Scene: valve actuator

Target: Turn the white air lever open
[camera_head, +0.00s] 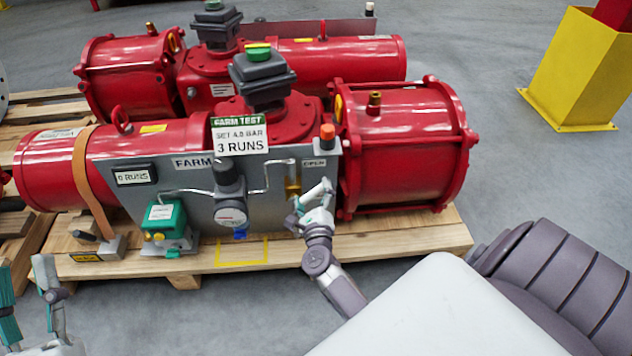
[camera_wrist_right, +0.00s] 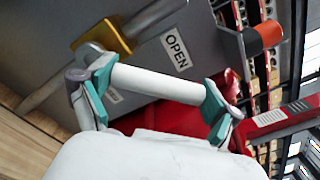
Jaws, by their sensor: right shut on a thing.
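The white air lever (camera_wrist_right: 155,82) shows in the right wrist view as a white bar joined to a brass valve fitting (camera_wrist_right: 103,37). My right gripper (camera_wrist_right: 158,98) is shut on it, with a teal fingertip pad at each end of the bar's visible length. In the head view, the right gripper (camera_head: 312,200) is at the grey panel's right end, just below the brass valve (camera_head: 293,187). The lever is small there and partly hidden by the fingers. An OPEN label (camera_wrist_right: 176,51) is beside the lever. My left gripper (camera_head: 28,300) is at the lower left, fingers apart and empty.
Red actuators (camera_head: 405,150) stand behind on a wooden pallet (camera_head: 400,238). A yellow post (camera_head: 575,75) stands far right; floor between is clear.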

